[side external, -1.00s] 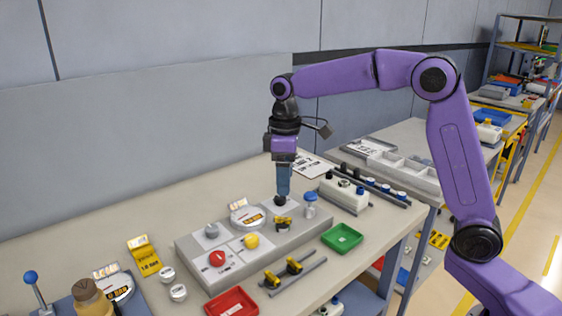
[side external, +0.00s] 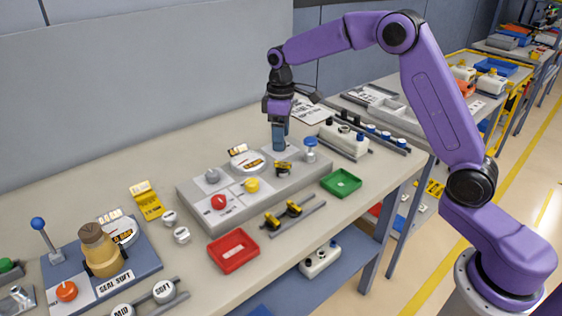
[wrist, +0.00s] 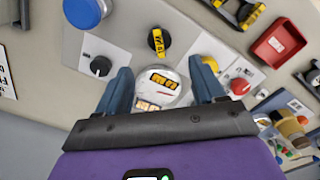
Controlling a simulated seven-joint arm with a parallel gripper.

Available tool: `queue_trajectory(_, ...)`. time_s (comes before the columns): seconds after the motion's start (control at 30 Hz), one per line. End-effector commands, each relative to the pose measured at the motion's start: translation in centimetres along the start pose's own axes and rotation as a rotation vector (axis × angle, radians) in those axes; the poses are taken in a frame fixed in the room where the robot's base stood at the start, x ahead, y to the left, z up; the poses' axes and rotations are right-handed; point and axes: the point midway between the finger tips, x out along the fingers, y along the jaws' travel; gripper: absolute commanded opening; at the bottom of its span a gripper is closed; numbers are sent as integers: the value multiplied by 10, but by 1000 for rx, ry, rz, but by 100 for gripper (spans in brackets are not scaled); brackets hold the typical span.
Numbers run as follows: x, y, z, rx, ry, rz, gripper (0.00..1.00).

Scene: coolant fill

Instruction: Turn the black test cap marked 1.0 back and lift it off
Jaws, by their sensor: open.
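The test cap (side external: 283,168), black with a yellow bar, sits on the grey station at its front right. It also shows in the wrist view (wrist: 159,40), with small markings on its bar that I cannot read. My gripper (side external: 279,148) is over the back right of the station, pointing down, behind the cap in the side view. Its two blue fingers (wrist: 164,85) are apart and empty in the wrist view. The cap is beyond the fingertips, not between them.
A gauge (side external: 247,161), a red knob (side external: 218,202) and a yellow knob (side external: 252,185) are on the station. A blue-capped bottle (side external: 310,149) stands close right of the cap. A green tray (side external: 341,183) and a red tray (side external: 233,251) lie in front.

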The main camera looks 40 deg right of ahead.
Motion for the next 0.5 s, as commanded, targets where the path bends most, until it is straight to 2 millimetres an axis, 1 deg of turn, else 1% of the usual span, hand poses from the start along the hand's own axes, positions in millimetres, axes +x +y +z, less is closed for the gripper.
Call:
queue_trajectory(0.03,10,0,1,0,-3,-2,69)
queue_trajectory(0.3,56,0,1,1,-4,-2,69)
queue_trajectory(0.5,81,0,0,1,-1,-1,69)
